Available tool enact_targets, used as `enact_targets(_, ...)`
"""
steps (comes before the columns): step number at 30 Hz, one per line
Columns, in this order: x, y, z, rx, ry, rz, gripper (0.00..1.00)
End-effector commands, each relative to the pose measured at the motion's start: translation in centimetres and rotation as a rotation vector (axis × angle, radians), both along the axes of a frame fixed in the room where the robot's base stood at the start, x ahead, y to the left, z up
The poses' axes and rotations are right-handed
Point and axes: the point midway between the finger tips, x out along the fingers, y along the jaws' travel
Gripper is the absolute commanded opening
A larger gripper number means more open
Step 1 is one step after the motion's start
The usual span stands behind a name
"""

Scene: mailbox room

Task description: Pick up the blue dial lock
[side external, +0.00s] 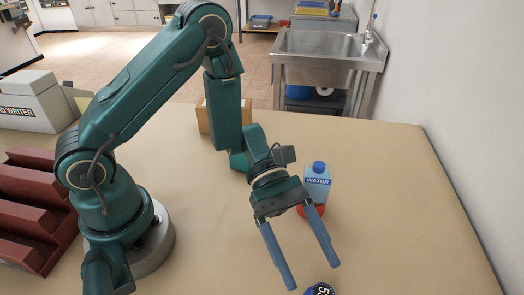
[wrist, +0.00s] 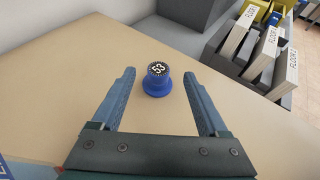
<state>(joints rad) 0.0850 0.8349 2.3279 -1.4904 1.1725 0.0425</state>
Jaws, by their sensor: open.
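The blue dial lock (wrist: 156,84) stands on the table in the wrist view, a round blue body with a black numbered dial on top. It lies ahead of my gripper (wrist: 158,74), roughly midway between the two blue fingers, with clear space on both sides. In the side external view the lock (side external: 320,289) is cut off by the bottom edge, just beyond the fingertips. My gripper (side external: 314,275) is open and empty there, with its fingers pointing down and forward. I cannot tell the exact gap between fingertips and lock.
A cardboard box (side external: 203,118) is at the table's back. A dark red stepped rack (side external: 28,215) and a grey machine (side external: 35,103) are at left. A labelled floor sorter (wrist: 262,60) is beyond the lock. The table's right side is clear.

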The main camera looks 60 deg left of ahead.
Motion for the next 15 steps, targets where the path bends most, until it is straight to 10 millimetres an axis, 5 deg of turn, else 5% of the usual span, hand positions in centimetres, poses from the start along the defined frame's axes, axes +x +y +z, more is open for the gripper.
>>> enact_targets(15,-0.6,-3.8,-2.0,0.0,0.019,0.014,0.77)
